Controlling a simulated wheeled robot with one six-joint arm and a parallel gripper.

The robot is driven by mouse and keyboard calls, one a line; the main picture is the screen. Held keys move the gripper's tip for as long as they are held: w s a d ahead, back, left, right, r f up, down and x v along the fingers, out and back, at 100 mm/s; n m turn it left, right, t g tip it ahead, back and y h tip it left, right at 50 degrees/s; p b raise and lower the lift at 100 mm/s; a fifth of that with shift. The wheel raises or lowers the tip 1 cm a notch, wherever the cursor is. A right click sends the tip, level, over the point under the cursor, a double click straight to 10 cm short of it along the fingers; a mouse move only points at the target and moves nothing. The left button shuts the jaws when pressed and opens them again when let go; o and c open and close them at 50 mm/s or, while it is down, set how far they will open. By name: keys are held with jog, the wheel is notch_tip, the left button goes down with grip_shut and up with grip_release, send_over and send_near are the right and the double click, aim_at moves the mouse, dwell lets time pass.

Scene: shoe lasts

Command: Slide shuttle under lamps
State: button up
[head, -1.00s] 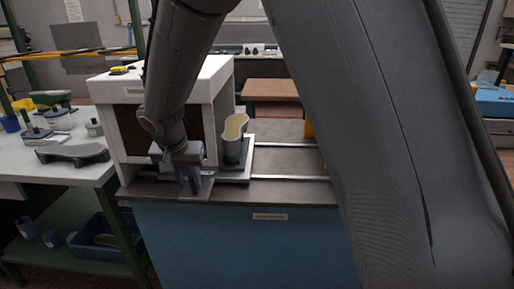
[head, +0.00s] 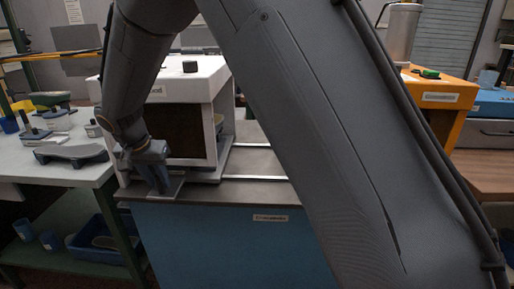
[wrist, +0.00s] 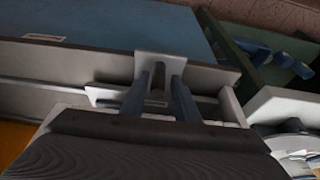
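The white lamp housing (head: 190,79) stands on the blue cabinet's dark top, its front opening dark inside. The shuttle's flat grey tab (head: 172,187) sticks out at the housing's front left; it also shows as a pale plate in the wrist view (wrist: 160,58). The rest of the shuttle and its load are hidden. My gripper (head: 162,190) points down at the tab. In the wrist view my gripper (wrist: 160,78) has its two blue-grey fingers apart, one on each side of a narrow dark part on the plate. Whether they touch it is unclear.
Two rails (head: 252,178) run right from the housing across the cabinet (head: 225,235), clear where seen. A pale table (head: 60,170) with a dark sole-shaped piece (head: 70,151) stands left. An orange machine (head: 445,95) stands right. My arm hides the middle.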

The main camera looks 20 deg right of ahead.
jog(key=shift+s+d+r, duration=0.1)
jog(key=shift+d, duration=0.05)
dwell(0.5)
jog(key=p+v, duration=0.5)
jog(key=v, duration=0.2)
jog(key=shift+s+r, duration=0.15)
jog(key=shift+r, duration=0.2)
dwell(1.1)
